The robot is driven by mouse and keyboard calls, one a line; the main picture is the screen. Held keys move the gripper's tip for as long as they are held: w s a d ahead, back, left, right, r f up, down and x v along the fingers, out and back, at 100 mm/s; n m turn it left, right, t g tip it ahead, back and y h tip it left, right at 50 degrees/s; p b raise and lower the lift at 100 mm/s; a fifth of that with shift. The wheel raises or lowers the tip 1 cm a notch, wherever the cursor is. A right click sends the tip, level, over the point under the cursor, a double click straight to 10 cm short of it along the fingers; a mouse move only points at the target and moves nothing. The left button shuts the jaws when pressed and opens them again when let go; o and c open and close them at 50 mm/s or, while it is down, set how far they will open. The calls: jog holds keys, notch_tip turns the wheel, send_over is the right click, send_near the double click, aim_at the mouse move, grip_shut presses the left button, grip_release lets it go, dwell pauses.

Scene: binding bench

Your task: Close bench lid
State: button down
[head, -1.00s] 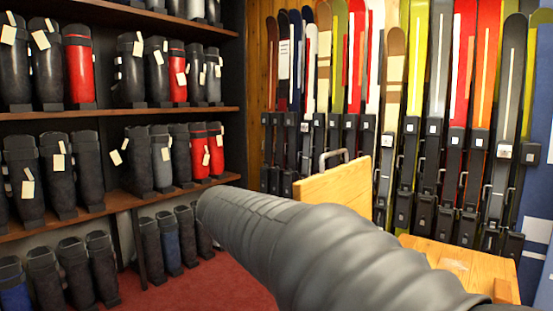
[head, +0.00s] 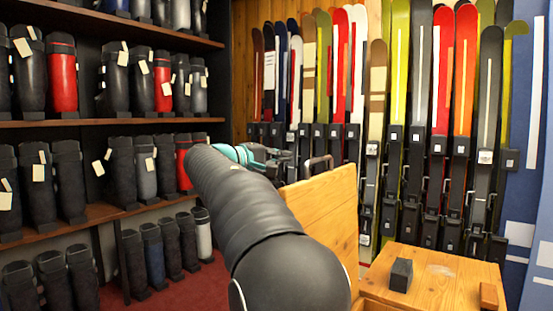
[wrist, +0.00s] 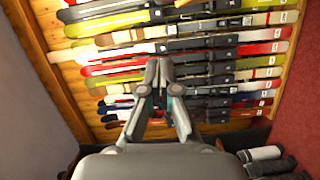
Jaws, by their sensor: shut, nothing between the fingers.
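The bench lid (head: 325,213) is a light wooden panel standing raised in the middle of the head view, with a grey handle (head: 318,162) at its top edge. The wooden bench (head: 440,268) shows at the lower right. My gripper (head: 280,157) is just left of the lid's top edge, close to the handle; I cannot tell if it touches. In the wrist view my gripper (wrist: 159,72) has its fingers together and empty, with skis behind it. My arm hides the lower left part of the lid.
A dark block (head: 401,275) and a small brown block (head: 489,296) lie on the bench top. A row of skis (head: 410,130) stands along the back wall. Shelves of boots (head: 130,207) line the left. Red carpet (head: 190,285) shows below.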

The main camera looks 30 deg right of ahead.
jog(key=s+d, duration=0.3)
jog(key=d, duration=0.4)
jog(key=shift+f, duration=0.35)
